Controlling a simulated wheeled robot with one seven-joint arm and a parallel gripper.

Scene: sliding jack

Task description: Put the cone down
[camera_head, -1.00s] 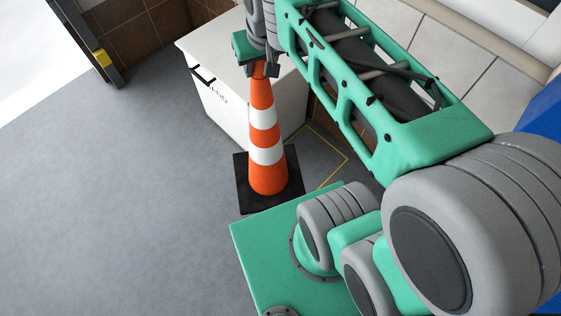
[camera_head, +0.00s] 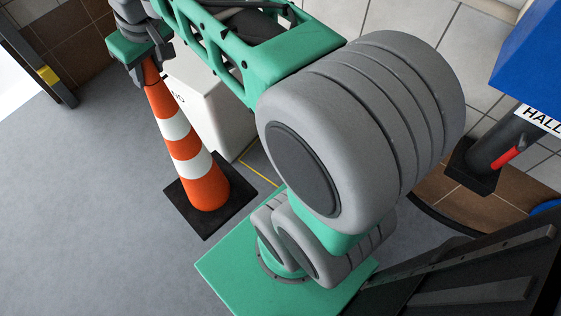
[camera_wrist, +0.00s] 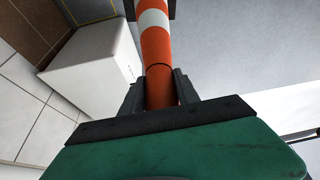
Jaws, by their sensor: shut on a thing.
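The orange cone with white bands (camera_head: 187,148) has a black square base (camera_head: 236,190). In the head view it leans a little, with its top up and to the left. My gripper (camera_head: 151,72) is shut on the cone's top. In the wrist view the two dark fingers of my gripper (camera_wrist: 160,88) sit on either side of the orange tip, and the cone (camera_wrist: 155,45) runs away from them. I cannot tell whether the base touches the floor.
A white cabinet (camera_head: 215,110) stands right behind the cone; it also shows in the wrist view (camera_wrist: 95,70). A yellow floor line (camera_head: 258,172) runs beside it. A dark post with a red part (camera_head: 508,152) stands at the right. Grey floor (camera_head: 80,200) is clear at the left.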

